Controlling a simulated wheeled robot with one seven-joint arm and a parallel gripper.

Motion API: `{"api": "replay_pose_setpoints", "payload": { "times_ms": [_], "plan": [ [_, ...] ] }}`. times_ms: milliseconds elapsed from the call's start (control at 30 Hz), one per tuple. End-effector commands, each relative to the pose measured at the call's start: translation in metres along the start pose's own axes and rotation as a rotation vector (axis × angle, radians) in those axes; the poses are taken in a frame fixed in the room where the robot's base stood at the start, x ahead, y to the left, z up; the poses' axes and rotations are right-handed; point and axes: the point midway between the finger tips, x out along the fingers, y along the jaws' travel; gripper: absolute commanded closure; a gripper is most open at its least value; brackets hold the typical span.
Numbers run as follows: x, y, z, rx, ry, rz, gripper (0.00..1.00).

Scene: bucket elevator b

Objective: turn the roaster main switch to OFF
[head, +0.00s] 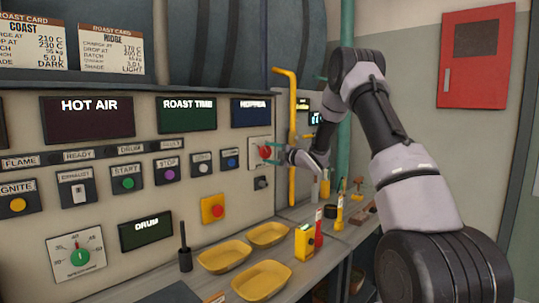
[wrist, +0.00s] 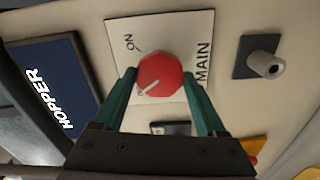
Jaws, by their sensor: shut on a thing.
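The roaster main switch is a red round knob (wrist: 160,76) on a white plate (wrist: 187,29) marked MAIN and ON. In the wrist view its white pointer line points to the lower left, away from the ON mark at the upper left. No OFF mark can be read; a finger covers part of the plate's left side. My gripper (wrist: 160,88) has its green fingers on both sides of the knob and is shut on it. In the head view the knob (head: 264,152) sits at the panel's right end, with my gripper (head: 273,152) at it.
The HOPPER display (wrist: 47,92) and a grey knob (wrist: 264,62) flank the switch. In the head view a yellow pipe (head: 292,140) stands close right of it. Yellow trays (head: 224,257) and a yellow device (head: 305,241) are on the ledge below.

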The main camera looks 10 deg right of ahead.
Motion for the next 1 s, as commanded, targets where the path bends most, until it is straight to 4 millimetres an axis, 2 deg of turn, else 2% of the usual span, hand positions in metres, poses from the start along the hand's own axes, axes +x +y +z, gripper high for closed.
{"api": "replay_pose_setpoints", "payload": {
  "times_ms": [367, 933, 967, 1000],
  "plan": [
    [-0.0006, -0.0014, 0.0006, -0.167, -0.002, -0.003, 0.82],
    [-0.0007, -0.0016, 0.0008, -0.197, -0.001, -0.003, 0.82],
    [-0.0007, -0.0016, 0.0008, -0.197, -0.001, -0.003, 0.19],
    [-0.0007, -0.0016, 0.0008, -0.197, -0.001, -0.003, 0.03]
  ]
}}
